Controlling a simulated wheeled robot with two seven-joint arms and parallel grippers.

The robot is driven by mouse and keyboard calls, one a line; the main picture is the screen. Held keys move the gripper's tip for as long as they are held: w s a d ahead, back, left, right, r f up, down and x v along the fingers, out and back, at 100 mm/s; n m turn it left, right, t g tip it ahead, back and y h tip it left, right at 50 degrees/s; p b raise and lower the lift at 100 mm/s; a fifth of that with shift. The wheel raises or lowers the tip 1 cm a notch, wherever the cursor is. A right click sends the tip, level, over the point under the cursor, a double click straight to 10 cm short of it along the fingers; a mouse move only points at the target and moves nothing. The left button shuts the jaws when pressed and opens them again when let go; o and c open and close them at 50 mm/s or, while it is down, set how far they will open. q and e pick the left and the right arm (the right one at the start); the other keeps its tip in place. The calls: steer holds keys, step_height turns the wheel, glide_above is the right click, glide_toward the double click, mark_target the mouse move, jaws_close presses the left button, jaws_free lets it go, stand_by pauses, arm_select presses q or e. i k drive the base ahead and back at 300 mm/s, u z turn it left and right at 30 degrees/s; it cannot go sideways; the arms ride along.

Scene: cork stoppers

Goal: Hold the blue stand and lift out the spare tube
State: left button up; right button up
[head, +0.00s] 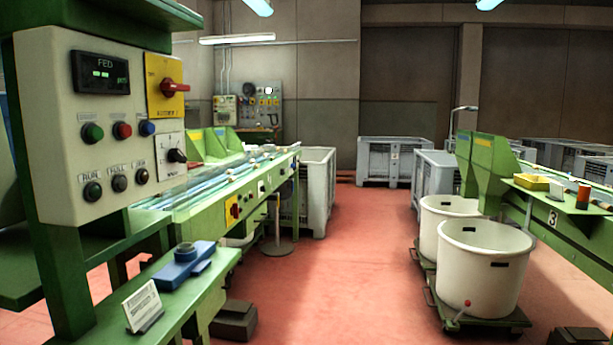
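A blue stand (178,272) lies on the green side shelf of the left machine, below the control panel. It is a low block with a round raised part near its far end and a darker round top there. I cannot tell whether that round part is the spare tube or part of the stand. No other tube can be made out at the stand. Neither of my grippers is in view, and nothing touches the stand.
A white card (142,306) in a dark holder stands in front of the blue stand. The control panel (105,135) overhangs the shelf. White tubs (484,265) stand on a green trolley at right. The red floor (340,270) between is clear.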

mark_target(181, 206)
steer(key=z, duration=1.2)
steer(key=i, duration=1.3)
steer(key=u, duration=2.7)
